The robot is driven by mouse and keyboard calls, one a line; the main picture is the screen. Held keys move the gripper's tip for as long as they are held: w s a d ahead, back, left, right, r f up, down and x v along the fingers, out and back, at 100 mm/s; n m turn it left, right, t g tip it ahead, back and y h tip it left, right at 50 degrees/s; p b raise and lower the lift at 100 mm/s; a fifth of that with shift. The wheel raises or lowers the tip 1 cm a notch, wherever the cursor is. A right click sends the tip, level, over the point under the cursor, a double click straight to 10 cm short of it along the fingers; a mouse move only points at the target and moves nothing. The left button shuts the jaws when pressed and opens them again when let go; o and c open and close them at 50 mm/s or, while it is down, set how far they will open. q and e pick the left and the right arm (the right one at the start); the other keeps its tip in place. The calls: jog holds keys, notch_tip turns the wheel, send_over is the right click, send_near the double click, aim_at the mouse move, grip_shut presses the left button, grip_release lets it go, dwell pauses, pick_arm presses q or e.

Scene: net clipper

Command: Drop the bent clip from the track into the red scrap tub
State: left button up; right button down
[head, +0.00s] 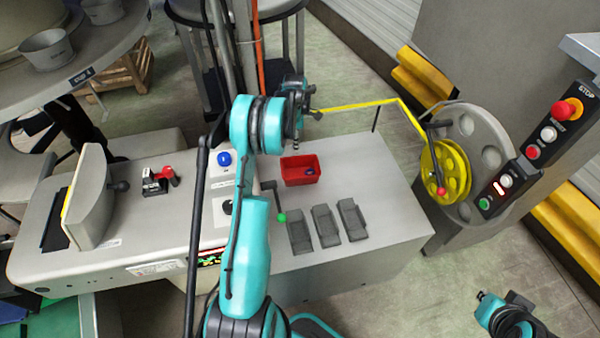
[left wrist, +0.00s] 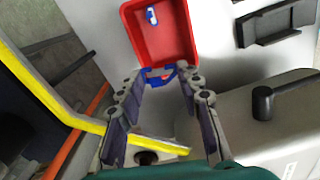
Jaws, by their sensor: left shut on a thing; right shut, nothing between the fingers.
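The red scrap tub (head: 298,181) stands on the grey bench top. It also shows at the top of the left wrist view (left wrist: 168,42), where a small blue and white piece (left wrist: 151,15) lies inside it. My left gripper (head: 299,118) is above and behind the tub in the head view. In the left wrist view its fingertips (left wrist: 157,80) are shut on a blue clip (left wrist: 158,73), which overlaps the tub's near edge in the picture. The head view does not show this clip clearly. The yellow track (head: 358,105) runs right from near my left gripper. My right gripper (head: 486,300) is shut and empty, at lower right.
A green-knobbed lever (head: 282,217) and several dark grey trays (head: 326,226) sit in front of the tub. A yellow wheel (head: 446,172) and button panel (head: 507,181) stand at right. A blue button (head: 224,159) is left of the tub.

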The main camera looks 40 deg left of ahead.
pick_arm(q)
notch_tip(320, 180, down, 6)
jog(key=b, duration=0.2)
jog(key=shift+r+b, duration=0.15)
jog(key=shift+b, duration=0.25)
jog(key=o, duration=0.8)
jog(key=shift+r, duration=0.15)
notch_tip(320, 180, up, 12)
jog(key=shift+f, duration=0.1)
jog(key=shift+d, duration=0.1)
